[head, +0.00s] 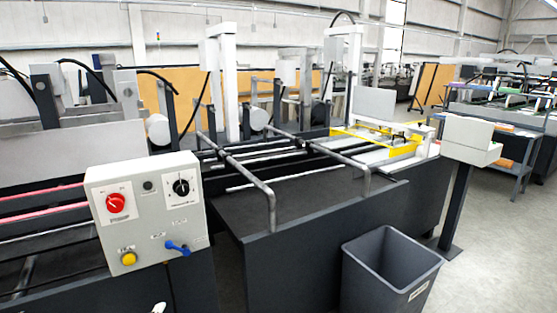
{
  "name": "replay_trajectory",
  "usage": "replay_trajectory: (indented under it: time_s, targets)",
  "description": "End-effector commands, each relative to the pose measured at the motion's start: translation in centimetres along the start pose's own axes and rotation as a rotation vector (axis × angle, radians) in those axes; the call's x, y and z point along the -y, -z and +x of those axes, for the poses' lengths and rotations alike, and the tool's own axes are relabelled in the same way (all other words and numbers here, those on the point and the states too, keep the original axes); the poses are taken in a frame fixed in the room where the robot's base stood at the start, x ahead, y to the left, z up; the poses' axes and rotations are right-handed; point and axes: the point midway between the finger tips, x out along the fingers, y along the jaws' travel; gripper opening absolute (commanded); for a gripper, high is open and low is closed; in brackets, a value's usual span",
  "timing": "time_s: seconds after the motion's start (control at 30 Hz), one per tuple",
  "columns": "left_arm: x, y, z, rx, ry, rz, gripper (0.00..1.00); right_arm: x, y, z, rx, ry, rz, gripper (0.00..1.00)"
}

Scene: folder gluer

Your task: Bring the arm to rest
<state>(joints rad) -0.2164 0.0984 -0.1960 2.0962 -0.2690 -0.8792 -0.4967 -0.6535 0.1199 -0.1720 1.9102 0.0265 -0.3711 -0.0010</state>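Neither of my grippers can be made out in the head view. A small white piece (158,308) is cut off by the bottom edge, below the control box, and I cannot tell what it belongs to. The grey control box (146,214) stands at the front left of the machine. It carries a red knob (116,203), a black rotary knob (181,187), a yellow button (129,258) and a blue lever (178,248). No arm or gripper touches the box in this view.
The dark machine bed (300,199) with metal rails fills the middle. A grey bin (391,270) stands on the floor in front at the right. A grey box on a post (468,140) stands behind it. Floor at the far right is clear.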

Motion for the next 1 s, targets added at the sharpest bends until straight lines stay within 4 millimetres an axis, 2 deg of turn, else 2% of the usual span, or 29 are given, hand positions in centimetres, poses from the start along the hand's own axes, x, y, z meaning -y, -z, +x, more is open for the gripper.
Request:
replay_trajectory:
  time_s: [0.03,0.2,0.3,0.4,0.5,0.6,1.0]
  targets:
    - [-4.0,-0.6,-0.7,-0.02,-0.065,-0.084,0.44,0.0,0.0,0.0,0.0,0.0,0.0,0.0]
    - [-15.1,-2.0,-4.4,-0.059,-0.247,-0.424,0.44,0.0,0.0,0.0,0.0,0.0,0.0,0.0]
    - [-20.2,-3.0,-7.3,-0.049,-0.333,-0.62,0.44,0.0,0.0,0.0,0.001,0.0,0.0,0.0]
    - [-23.9,-3.9,-9.8,-0.026,-0.393,-0.777,0.44,0.0,0.0,0.0,0.001,0.0,0.0,0.0]
    - [-26.0,-4.6,-11.5,-0.006,-0.427,-0.883,0.44,0.0,-0.1,0.0,0.001,0.0,0.0,0.0]
    - [-26.9,-4.9,-12.3,0.005,-0.441,-0.937,0.44,0.0,-0.1,0.0,0.001,0.0,0.0,0.0]
    - [-27.0,-5.0,-12.5,0.006,-0.443,-0.947,0.44,0.0,-0.1,0.0,0.002,0.0,0.0,0.0]
